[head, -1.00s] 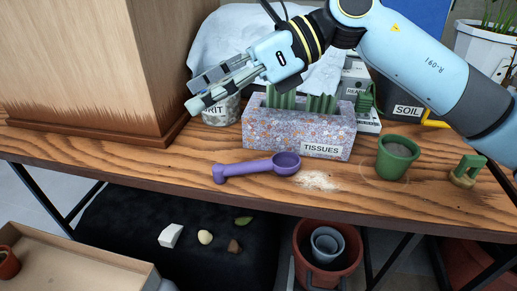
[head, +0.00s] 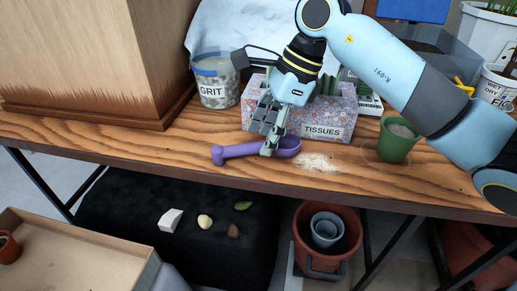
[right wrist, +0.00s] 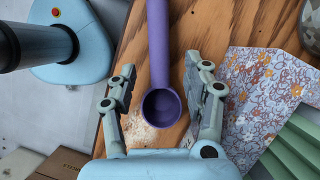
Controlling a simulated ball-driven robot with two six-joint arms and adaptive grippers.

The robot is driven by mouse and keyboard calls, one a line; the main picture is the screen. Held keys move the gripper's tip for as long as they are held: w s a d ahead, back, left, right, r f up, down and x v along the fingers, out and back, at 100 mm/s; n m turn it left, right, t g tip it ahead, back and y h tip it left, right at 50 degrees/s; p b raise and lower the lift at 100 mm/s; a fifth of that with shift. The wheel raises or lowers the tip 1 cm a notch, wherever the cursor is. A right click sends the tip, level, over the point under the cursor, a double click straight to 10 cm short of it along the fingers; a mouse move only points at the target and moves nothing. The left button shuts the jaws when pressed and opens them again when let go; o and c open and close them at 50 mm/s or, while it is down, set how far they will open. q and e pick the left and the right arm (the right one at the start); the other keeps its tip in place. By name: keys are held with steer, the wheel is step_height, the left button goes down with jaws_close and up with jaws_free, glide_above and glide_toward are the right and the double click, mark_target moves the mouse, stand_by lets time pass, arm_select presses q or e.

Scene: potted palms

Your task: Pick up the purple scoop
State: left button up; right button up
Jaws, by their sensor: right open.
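The purple scoop (head: 234,151) lies on the wooden bench near its front edge, handle to the left and bowl to the right. My right gripper (head: 268,140) is over the scoop, pointing down, and hides part of it near the bowl. In the right wrist view the scoop's bowl (right wrist: 162,107) is between the two open fingers of my right gripper (right wrist: 160,90), with a gap on both sides. The handle runs away toward the top of that view. My left gripper is not in view.
A tissue box (head: 330,122) stands just behind the scoop, with a grit bucket (head: 215,88) behind to the left. Pale spilled grains (head: 318,162) lie right of the bowl. A green pot (head: 396,141) stands further right. A large wooden box (head: 90,60) fills the left.

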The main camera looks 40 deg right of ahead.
steer(key=shift+x, duration=1.2)
jaws_close()
steer(key=shift+r, duration=0.15)
